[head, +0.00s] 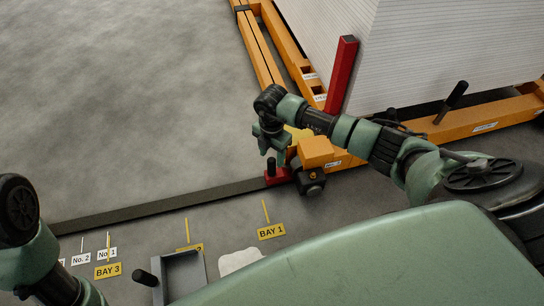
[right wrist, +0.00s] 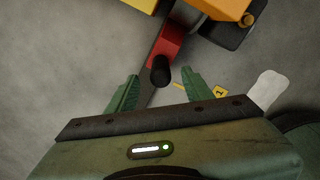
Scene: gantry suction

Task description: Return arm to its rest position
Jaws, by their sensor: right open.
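My right arm reaches in from the right in the head view, bent over the orange gantry frame. My right gripper (head: 268,150) hangs at its end, just above a small red block with a black knob (head: 276,173). In the right wrist view, the green fingers of the gripper (right wrist: 160,92) are spread apart, with the black knob (right wrist: 161,72) between or just beyond them; contact cannot be told. Nothing is clearly held. Part of my left arm shows at the lower left in the head view; its gripper is not visible.
An orange frame (head: 262,50) carries a large white stack (head: 430,50). A red post (head: 341,75) stands beside my right forearm. A dark floor rail (head: 150,203) runs left. Bay signs (head: 271,231) stand in front. The grey floor at left is clear.

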